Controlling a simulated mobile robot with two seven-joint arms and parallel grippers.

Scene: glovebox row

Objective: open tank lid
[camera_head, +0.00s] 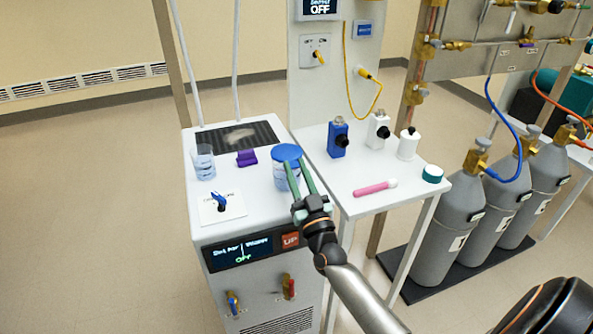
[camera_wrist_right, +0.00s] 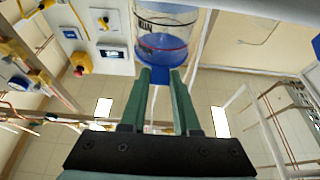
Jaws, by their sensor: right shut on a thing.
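A clear jar (camera_head: 281,180) with a round blue lid (camera_head: 287,152) stands at the right edge of the white bath unit's top (camera_head: 258,187). My right gripper (camera_head: 290,163) reaches it from the front, its green fingers overlapping the jar. In the right wrist view, the jar (camera_wrist_right: 165,22) appears beyond the fingertips. The right gripper (camera_wrist_right: 160,74) is shut on a small blue part that seems to belong to the lid. The lid looks seated on the jar. The bath unit also has a dark panel (camera_head: 210,138) and a purple handle-like piece (camera_head: 246,158). My left gripper is not in view.
A beaker (camera_head: 203,162) and a blue knob (camera_head: 221,201) are on the unit's left. Grey gas cylinders (camera_head: 449,228) stand at right.

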